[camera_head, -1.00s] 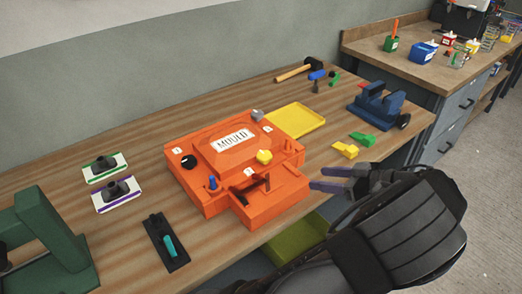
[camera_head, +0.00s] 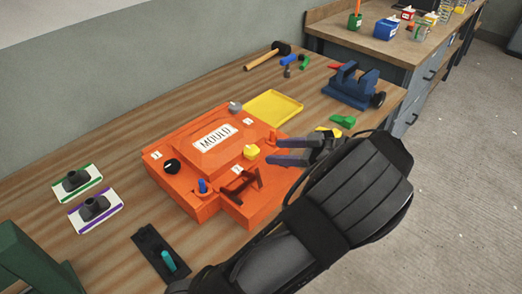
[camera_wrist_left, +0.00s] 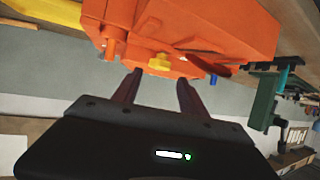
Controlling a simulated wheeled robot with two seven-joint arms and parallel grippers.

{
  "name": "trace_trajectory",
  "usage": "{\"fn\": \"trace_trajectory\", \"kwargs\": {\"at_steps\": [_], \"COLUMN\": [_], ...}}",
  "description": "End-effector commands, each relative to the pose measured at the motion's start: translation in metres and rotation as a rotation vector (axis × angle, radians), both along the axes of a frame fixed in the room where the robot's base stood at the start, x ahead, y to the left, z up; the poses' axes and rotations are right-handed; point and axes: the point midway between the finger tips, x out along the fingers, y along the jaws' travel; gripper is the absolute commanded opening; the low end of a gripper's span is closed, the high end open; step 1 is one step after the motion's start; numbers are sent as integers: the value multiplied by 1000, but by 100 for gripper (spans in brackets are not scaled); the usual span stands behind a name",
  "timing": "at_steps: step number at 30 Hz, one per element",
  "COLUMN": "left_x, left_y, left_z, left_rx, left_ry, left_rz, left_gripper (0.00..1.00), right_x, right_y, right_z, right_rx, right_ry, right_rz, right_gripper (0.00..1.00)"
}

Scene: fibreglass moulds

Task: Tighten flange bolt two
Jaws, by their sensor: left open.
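The orange mould (camera_head: 190,143) with its "MOULD" plate lies on the bench. Small white labels sit by its flange knobs, too small to read. The knobs are black (camera_head: 172,166), grey (camera_head: 235,107), yellow (camera_head: 250,151) and blue (camera_head: 202,186). My left gripper (camera_head: 272,151) is open and empty, its fingers pointing at the yellow knob from the right, just short of it. In the left wrist view the yellow knob (camera_wrist_left: 160,61) shows just beyond and between the open fingertips (camera_wrist_left: 158,78). The blue knob (camera_wrist_left: 213,79) is to the right there. My right gripper is not in view.
A dark clamp handle (camera_head: 240,184) stands at the mould's front. A yellow tray (camera_head: 272,105) lies behind it, and a blue vise (camera_head: 352,87) stands to the right. Two white plates with dark fittings (camera_head: 95,208) and a black holder (camera_head: 160,252) lie on the left.

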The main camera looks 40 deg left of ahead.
Motion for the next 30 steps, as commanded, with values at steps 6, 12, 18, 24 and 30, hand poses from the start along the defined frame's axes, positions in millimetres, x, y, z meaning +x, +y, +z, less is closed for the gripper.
{"fn": "trace_trajectory", "kwargs": {"at_steps": [6,12,18,24,30], "left_x": [-8,-12,-13,-13,-13], "left_y": [32,52,56,55,55], "left_z": [-12,-21,-23,-23,-23], "left_rx": [-1,-1,0,0,0], "left_ry": [1,-1,-2,-2,-2], "left_rz": [4,1,0,0,0], "left_gripper": [50,50,50,44,28], "right_x": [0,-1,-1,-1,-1], "right_y": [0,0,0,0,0], "right_z": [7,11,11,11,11], "right_rx": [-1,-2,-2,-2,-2], "right_ry": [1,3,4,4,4], "right_rz": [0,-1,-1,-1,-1], "right_gripper": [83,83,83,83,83]}}
